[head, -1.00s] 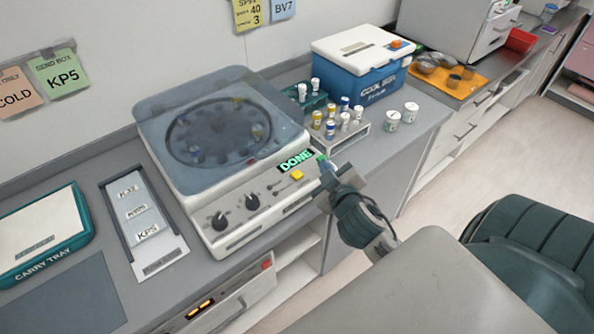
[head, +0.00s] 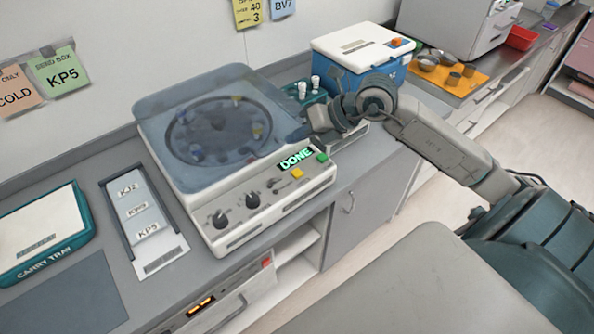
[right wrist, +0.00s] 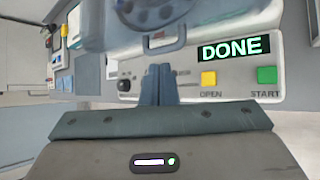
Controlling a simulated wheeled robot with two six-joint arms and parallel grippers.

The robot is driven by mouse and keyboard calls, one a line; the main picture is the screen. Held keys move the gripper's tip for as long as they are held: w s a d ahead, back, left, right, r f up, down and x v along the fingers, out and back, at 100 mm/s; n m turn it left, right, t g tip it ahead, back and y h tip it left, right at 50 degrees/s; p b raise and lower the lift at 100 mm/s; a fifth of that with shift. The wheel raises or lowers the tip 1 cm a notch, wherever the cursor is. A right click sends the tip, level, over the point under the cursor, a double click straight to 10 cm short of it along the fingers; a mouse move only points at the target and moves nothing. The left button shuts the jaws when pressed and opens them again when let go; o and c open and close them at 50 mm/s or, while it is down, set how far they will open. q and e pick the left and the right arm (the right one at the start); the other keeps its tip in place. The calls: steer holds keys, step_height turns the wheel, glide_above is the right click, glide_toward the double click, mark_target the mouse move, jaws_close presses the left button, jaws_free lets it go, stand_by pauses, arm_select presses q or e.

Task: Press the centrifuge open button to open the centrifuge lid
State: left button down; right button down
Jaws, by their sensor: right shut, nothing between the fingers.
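The centrifuge (head: 240,226) stands on the counter with its translucent grey-blue lid (head: 165,125) shut. Its display (head: 296,157) reads DONE. The yellow OPEN button (head: 296,201) sits on the front panel, left of the green START button (head: 322,157). In the right wrist view the OPEN button (right wrist: 208,78) and START button (right wrist: 267,74) are both uncovered, to the right of the fingers. My right gripper (head: 303,127) is shut and empty by the lid's right edge; its fingers also show in the wrist view (right wrist: 160,72). I cannot tell whether it touches the lid. My left gripper is not in view.
The blue cool box (head: 345,82) stands behind my right arm, which hides most of the tube rack. A label tray (head: 162,262) and a carry tray (head: 85,225) lie to the left. Dark knobs (head: 252,200) sit on the centrifuge's front panel.

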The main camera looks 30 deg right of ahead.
steer(key=shift+d+f+h, duration=0.1)
steer(key=shift+d+h, duration=0.2)
steer(key=shift+d, duration=0.25)
steer(key=shift+f, duration=0.1)
steer(key=b, duration=0.5)
glide_above(301, 173)
step_height(301, 173, down, 8)
steer(key=shift+s+r, duration=0.1)
steer(key=shift+r, duration=0.05)
steer(key=shift+f+b, duration=0.45)
steer(key=shift+b, duration=0.15)
steer(key=shift+f, duration=0.15)
stand_by(0.9)
steer(key=shift+f+b, duration=0.25)
steer(key=shift+b, duration=0.25)
